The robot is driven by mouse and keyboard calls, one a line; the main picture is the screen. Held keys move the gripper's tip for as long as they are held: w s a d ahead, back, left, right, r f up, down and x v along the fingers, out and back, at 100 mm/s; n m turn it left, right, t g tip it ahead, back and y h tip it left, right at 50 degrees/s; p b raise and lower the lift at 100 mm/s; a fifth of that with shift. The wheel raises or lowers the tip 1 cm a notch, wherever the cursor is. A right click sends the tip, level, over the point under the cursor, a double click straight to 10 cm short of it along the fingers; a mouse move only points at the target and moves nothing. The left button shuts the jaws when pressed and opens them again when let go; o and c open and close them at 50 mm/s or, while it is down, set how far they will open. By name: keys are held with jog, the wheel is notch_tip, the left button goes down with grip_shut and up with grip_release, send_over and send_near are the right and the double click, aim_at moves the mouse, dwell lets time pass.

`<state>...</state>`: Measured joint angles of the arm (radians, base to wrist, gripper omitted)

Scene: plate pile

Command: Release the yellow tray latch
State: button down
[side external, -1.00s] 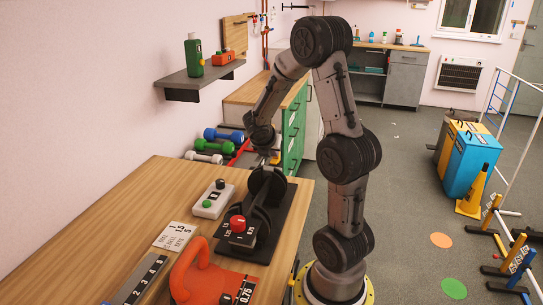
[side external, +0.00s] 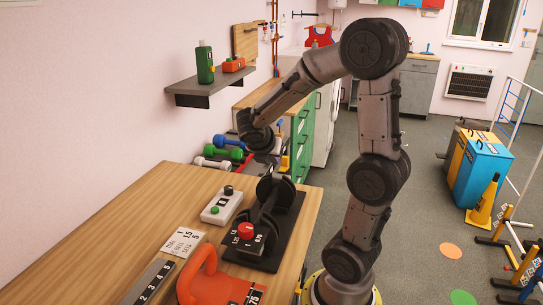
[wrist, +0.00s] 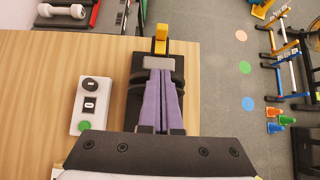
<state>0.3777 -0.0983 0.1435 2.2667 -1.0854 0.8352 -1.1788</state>
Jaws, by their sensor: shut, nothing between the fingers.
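The yellow latch (wrist: 160,38) shows in the wrist view at the far end of a black base (wrist: 140,112). In the side view my gripper (side external: 274,165) points down above the black discs (side external: 277,190). Whether the fingers touch the holder is unclear.
A white control box (wrist: 91,106) with a green button stands left of the base. A red knob (side external: 245,230) sits at the base's near end. An orange kettlebell (side external: 200,285) is nearer the camera. The table's right edge is close to the base.

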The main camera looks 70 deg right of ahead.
jog(key=shift+v, duration=1.15)
jog(key=s+a+r+m+t+y, duration=0.1)
jog(key=s+a+m+t+y, duration=0.1)
jog(key=a+m, duration=0.7)
jog(key=s+a+r+m+t+y, duration=0.1)
jog(key=s+a+m+t+y, duration=0.2)
jog(key=a, duration=1.1)
jog(key=s+m+y, duration=0.2)
jog(key=m+y, duration=0.2)
jog(key=m, duration=0.2)
jog(key=shift+t, duration=0.3)
